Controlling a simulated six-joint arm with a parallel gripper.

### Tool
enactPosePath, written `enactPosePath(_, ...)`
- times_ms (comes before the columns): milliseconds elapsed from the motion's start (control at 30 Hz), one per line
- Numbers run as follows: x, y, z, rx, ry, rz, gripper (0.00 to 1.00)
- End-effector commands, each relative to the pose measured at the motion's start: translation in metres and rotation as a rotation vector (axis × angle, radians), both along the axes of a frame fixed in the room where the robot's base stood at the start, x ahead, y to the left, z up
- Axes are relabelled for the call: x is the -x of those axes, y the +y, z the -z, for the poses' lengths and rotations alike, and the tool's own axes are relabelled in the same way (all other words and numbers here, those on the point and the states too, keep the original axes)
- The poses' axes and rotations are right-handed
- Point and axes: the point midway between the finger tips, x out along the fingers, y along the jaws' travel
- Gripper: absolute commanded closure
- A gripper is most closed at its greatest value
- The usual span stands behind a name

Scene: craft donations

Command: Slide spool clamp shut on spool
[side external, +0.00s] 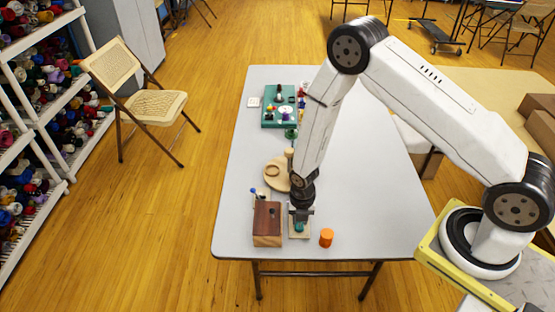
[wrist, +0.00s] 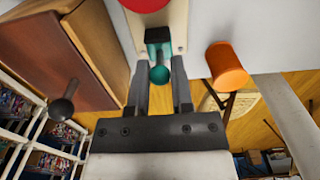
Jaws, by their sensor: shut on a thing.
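The spool clamp is a pale board (wrist: 178,25) with a dark-and-teal slide that ends in a round teal knob (wrist: 159,74). In the side view the teal knob (side external: 299,227) shows low at the table's near end. My gripper (wrist: 161,64) points down at the clamp, with one finger on each side of the knob, shut on it. In the side view my gripper (side external: 300,212) hides much of the clamp. A red round thing, likely the spool (wrist: 144,4), is cut off at the top of the wrist view, beyond the slide. I cannot tell the gap between them.
A brown wooden box (side external: 267,225) stands close left of the clamp, with a dark knob (wrist: 62,108) sticking out. An orange cylinder (side external: 326,237) stands to the right. A round wooden piece (side external: 277,181) and a green board (side external: 284,118) lie farther back. The table's right side is clear.

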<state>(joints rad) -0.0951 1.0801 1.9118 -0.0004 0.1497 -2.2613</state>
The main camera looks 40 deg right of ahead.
Motion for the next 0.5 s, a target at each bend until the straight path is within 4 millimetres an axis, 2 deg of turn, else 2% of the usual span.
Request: enactPosePath(500, -0.017, -0.017, 0.0, 0.0, -0.001, 0.001, 1.0)
